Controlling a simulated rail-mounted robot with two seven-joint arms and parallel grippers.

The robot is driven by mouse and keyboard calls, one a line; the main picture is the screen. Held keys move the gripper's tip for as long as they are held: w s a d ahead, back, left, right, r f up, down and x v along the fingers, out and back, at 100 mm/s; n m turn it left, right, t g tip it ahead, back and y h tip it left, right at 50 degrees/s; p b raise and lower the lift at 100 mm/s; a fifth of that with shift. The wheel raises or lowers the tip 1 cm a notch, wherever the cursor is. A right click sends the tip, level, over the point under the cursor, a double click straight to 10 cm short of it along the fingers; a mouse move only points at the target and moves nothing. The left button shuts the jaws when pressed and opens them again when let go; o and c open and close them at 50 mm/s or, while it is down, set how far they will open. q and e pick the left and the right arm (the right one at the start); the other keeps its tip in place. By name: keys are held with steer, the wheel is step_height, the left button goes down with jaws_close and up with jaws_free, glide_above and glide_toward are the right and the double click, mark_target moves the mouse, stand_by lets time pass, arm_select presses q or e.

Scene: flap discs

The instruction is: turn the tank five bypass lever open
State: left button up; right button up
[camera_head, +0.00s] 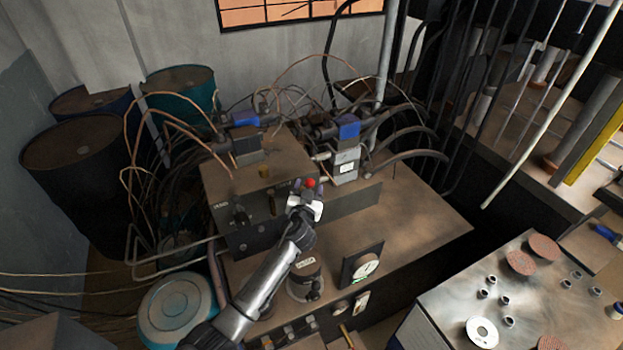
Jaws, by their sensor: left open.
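A red ball knob (310,183) shows at the tip of my left gripper (307,193), beside the dark valve block (265,180). The knob looks like a lever's end; its shaft is hidden behind the gripper, and no tank five label can be read. My left gripper is open, with its fingers at or close around the knob. I cannot tell whether they touch it. My right gripper is not in view.
A blue-capped valve (348,130) with hoses stands just behind the gripper. A round gauge (364,267) sits at the bench front. The brown bench top (425,222) is clear to the right. Another table (450,300) holds flap discs (521,262) and small metal parts.

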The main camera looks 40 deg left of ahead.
arm_select(q)
steer(key=shift+x, duration=2.3)
jaws_close()
